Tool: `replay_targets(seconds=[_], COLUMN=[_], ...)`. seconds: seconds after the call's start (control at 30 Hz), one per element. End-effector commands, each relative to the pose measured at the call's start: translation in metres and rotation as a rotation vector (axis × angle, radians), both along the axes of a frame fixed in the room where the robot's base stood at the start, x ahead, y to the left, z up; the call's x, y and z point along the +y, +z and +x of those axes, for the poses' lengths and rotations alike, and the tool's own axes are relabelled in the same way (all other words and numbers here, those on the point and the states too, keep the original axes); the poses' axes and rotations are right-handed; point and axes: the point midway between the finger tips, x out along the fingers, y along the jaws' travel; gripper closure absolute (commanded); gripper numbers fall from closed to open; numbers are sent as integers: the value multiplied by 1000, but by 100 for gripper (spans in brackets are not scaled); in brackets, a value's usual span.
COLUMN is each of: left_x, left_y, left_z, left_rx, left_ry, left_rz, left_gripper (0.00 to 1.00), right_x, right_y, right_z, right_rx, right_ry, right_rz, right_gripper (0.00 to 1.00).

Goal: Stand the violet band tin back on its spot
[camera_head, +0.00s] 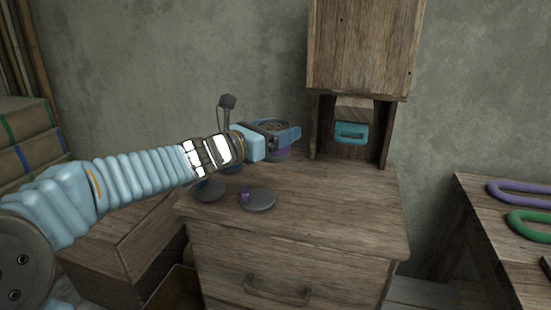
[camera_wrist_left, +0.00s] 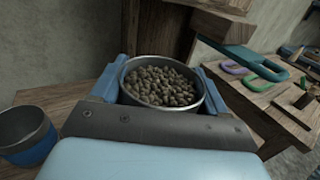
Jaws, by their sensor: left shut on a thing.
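The violet band tin (camera_head: 281,154) is in the jaws of my left gripper (camera_head: 279,134), above the wooden cabinet top in the head view. In the left wrist view the tin (camera_wrist_left: 161,84) is open, upright and full of brown pellets, with a blue finger on each side. My left gripper (camera_wrist_left: 160,88) is shut on it. In the head view a grey round lid with a violet knob (camera_head: 260,201) lies on the cabinet top, below and left of the tin. Whether the tin's base touches the top is unclear. My right gripper is out of view.
A blue-banded tin (camera_wrist_left: 28,137) stands at left in the wrist view. A lid with a blue knob (camera_head: 208,191) lies at the cabinet's left edge. A wooden housing with a teal handle (camera_head: 351,132) stands behind. The cabinet top's (camera_head: 335,205) front right is clear.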

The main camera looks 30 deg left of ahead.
Motion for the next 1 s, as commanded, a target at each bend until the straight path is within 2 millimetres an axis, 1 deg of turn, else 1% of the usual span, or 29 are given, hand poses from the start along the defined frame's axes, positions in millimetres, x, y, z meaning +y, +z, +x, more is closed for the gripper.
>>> replay_targets(seconds=[0.03,0.2,0.3,0.4,0.6,0.67,0.7,0.8,0.9,1.0], left_x=[8,31,39,45,51,54,53,53,53,53], left_y=[-9,-30,-54,-67,-81,-90,-98,-113,-117,-116], left_z=[13,56,69,80,90,96,95,94,94,94], left_rx=[6,5,5,2,-1,2,3,2,-2,-2], left_ry=[2,0,0,-1,-2,-1,-2,-2,-1,-1], left_rz=[-3,-3,-3,-2,-1,-2,-2,-2,-1,0], left_gripper=[62,62,62,62,62,62,62,62,62,62], right_x=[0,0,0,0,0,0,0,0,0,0], right_y=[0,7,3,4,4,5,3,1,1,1], right_z=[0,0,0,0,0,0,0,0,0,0], right_rx=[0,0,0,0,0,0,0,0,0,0], right_ry=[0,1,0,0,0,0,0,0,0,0], right_rz=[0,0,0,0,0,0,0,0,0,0], right_gripper=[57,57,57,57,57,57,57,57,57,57])
